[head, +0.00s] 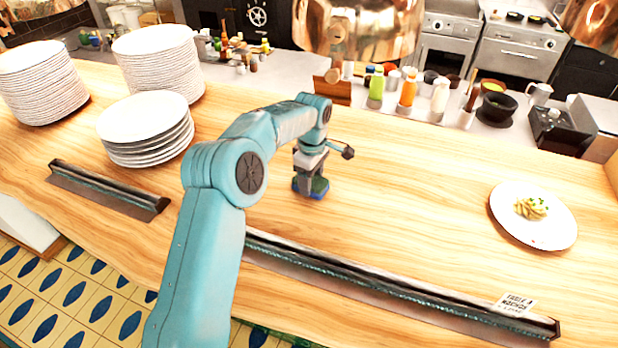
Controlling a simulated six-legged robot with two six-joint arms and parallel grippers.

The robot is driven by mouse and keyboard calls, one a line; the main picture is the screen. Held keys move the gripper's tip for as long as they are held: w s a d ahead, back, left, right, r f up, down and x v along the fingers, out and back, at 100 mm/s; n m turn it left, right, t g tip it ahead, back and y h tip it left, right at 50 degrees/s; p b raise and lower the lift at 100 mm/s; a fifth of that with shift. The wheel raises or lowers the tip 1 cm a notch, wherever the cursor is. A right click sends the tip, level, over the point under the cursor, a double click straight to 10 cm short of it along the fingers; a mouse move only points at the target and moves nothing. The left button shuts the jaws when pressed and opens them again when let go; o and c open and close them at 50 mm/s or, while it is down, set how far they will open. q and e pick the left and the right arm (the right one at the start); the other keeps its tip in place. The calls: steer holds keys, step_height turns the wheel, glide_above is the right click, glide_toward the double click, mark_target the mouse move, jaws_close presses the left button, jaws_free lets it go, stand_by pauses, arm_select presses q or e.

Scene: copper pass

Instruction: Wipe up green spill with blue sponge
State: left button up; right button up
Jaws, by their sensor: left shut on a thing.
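My left gripper (311,178) points down at the wooden counter (410,190), near its middle. It is shut on the blue sponge (318,186), which shows as a small dark blue block low between the fingers. The sponge is at or very near the counter top; I cannot tell if it presses on it. A little green shows at the sponge's lower edge, perhaps the spill; the gripper and sponge hide most of that spot. My right gripper is out of view.
Stacks of white plates (145,118) stand at left. A plate of food (533,215) sits at right. A long dark ticket rail (400,285) runs along the front edge, with a paper slip (515,304). Bottles (407,92) stand behind the counter. A copper lamp (358,30) hangs above.

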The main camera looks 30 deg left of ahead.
mark_target(325, 184)
arm_select(q)
steer(key=d, duration=0.3)
steer(key=shift+w+r, duration=0.1)
steer(key=shift+w, duration=0.25)
steer(key=shift+w+d, duration=0.1)
steer(key=shift+d, duration=0.2)
steer(key=shift+w+d, duration=0.2)
steer(key=shift+d, duration=0.6)
steer(key=shift+w+d, duration=0.15)
steer(key=shift+d, duration=0.6)
steer(key=shift+s+a, duration=0.1)
steer(key=shift+a, duration=0.4)
steer(key=shift+s+a, duration=0.2)
steer(key=shift+a, duration=0.55)
steer(key=shift+s+a, duration=0.2)
steer(key=shift+a, duration=0.5)
steer(key=shift+s+a+p, duration=0.2)
steer(key=shift+s+a, duration=0.05)
steer(key=shift+a, duration=0.7)
steer(key=shift+s+a+p, duration=0.15)
steer(key=shift+s+a, duration=0.05)
steer(key=shift+a, duration=0.7)
